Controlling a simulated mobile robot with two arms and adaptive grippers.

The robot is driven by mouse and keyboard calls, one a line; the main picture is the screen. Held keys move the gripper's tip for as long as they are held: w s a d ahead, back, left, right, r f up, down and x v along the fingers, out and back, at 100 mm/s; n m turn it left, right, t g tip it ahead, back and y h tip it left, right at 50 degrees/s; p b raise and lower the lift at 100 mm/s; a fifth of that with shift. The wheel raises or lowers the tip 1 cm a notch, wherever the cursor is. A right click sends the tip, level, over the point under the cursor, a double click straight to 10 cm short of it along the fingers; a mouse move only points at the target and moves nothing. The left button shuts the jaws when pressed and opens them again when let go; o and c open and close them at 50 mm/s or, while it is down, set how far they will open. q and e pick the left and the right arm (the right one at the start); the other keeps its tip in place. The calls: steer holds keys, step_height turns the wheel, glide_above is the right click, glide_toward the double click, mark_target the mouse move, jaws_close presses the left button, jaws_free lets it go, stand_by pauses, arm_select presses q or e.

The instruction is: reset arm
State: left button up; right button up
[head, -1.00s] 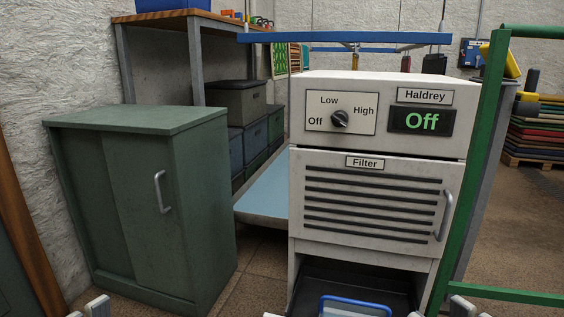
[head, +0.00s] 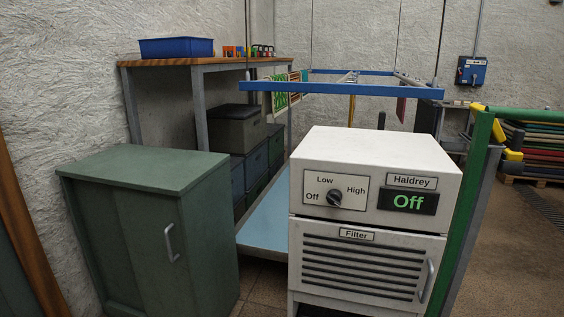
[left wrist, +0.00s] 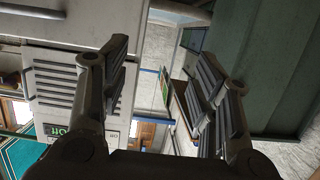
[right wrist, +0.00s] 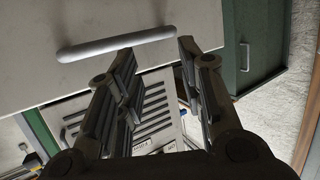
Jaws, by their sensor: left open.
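My left gripper (left wrist: 162,62) shows in the left wrist view with its padded fingers spread apart and nothing between them. My right gripper (right wrist: 160,55) shows in the right wrist view, its fingers apart with an empty gap. Neither gripper shows in the head view. The machine also shows behind the fingers in the left wrist view (left wrist: 55,70) and the right wrist view (right wrist: 155,100).
A green cabinet (head: 146,168) stands left of the machine, with a pale blue surface (head: 265,235) between them. A green post (head: 470,200) rises at the right. A pale panel with a bar handle (right wrist: 115,43) lies close beyond my right fingers. Open floor (head: 520,240) shows at right.

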arm_select(q)
steer(key=s+a+f+g+y+p, duration=0.1)
steer(key=s+a+f+g+p, duration=0.2)
steer(key=s, duration=0.9)
steer(key=s+a+f+g+y+p, duration=0.1)
steer(key=s+a+f+g+p, duration=0.3)
steer(key=s, duration=0.7)
steer(key=s+a+f+g+y+p, duration=0.1)
steer(key=s+a+f+g+p, duration=0.2)
steer(key=s, duration=0.9)
step_height(320, 180, down, 4)
steer(key=g+p, duration=0.3)
steer(key=shift+s+a+r+n+y+p, duration=0.25)
steer(key=shift+s+n+y+p, duration=0.05)
steer(key=shift+y+p, duration=0.1)
arm_select(e)
steer(key=s+d+f+g+h, duration=0.1)
steer(key=s+d+f+g, duration=0.2)
steer(key=s, duration=0.9)
steer(key=s+d+f+g+h, duration=0.1)
steer(key=s+d+f+g, duration=0.3)
steer(key=s, duration=0.7)
steer(key=s+d+f+g+h, duration=0.1)
steer(key=s+d+f+g, duration=0.2)
steer(key=s, duration=0.9)
step_height(320, 180, down, 4)
steer(key=g, duration=0.3)
steer(key=shift+s+d+r+m+h, duration=0.25)
steer(key=shift+s+m+h, duration=0.05)
steer(key=shift+h, duration=0.1)
